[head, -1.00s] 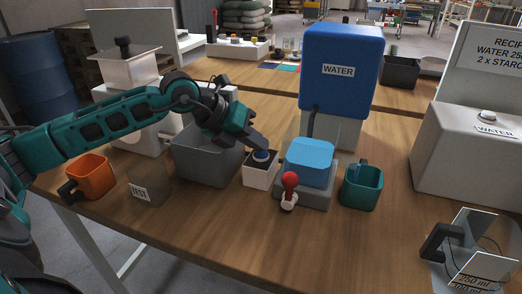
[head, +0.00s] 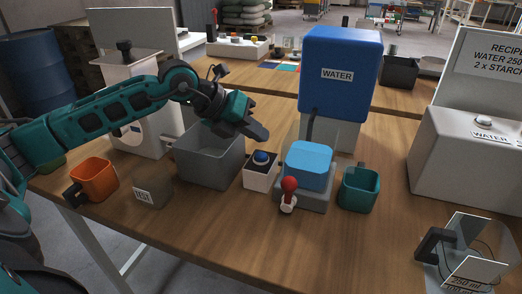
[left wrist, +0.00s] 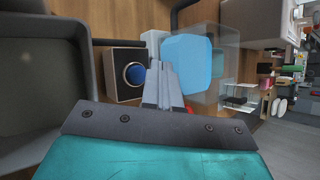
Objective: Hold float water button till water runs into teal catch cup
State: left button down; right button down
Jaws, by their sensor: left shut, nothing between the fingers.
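The blue push button (head: 261,157) sits on top of a small white box (head: 260,177) with a dark top. It also shows in the left wrist view (left wrist: 134,74). My left gripper (head: 263,136) is shut and empty, a little above the button and apart from it. In the left wrist view its closed fingers (left wrist: 164,72) appear just right of the button. The teal catch cup (head: 359,189) stands upright to the right of the light blue float block (head: 310,163). I cannot make out water in the cup. My right gripper is out of view.
A red-knobbed lever (head: 289,188) stands in front of the float block, with the blue WATER tank (head: 341,75) behind. A grey bin (head: 209,168) is left of the button. An orange cup (head: 95,180) and a clear jug (head: 468,262) stand near the front edge.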

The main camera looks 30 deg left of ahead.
aim_at(257, 155)
pick_arm(q)
notch_tip(257, 155, up, 4)
jog(key=shift+f+p, duration=0.25)
jog(key=shift+p, duration=0.7)
jog(key=shift+f, duration=0.1)
